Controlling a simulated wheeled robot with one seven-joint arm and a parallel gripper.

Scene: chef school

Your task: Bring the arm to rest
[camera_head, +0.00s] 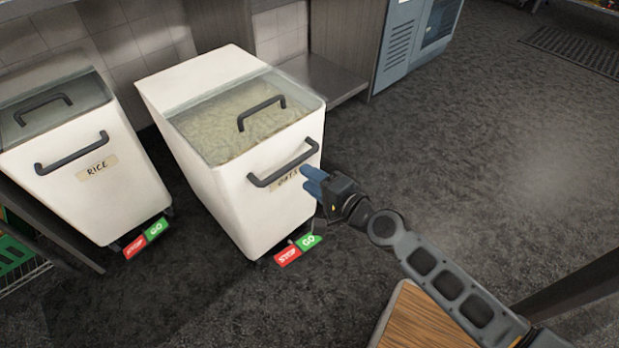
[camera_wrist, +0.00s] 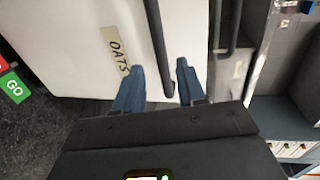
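My gripper (camera_head: 307,179) is at the front of the oats bin (camera_head: 235,195), near the right end of its front handle (camera_head: 283,165). In the wrist view my gripper (camera_wrist: 160,66) has its two blue fingers apart. The dark bin handle (camera_wrist: 156,35) shows between the fingers, with a gap on each side. I cannot tell how deep the handle sits between them. The OATS label (camera_wrist: 118,50) is beside the left finger. My arm reaches in from the lower right of the head view.
A rice bin (camera_head: 95,185) stands to the left of the oats bin. A wooden-topped surface (camera_head: 425,325) lies below my arm. A steel shelf (camera_head: 325,75) and a blue-grey cabinet (camera_head: 400,50) are behind. The floor (camera_head: 500,150) to the right is clear.

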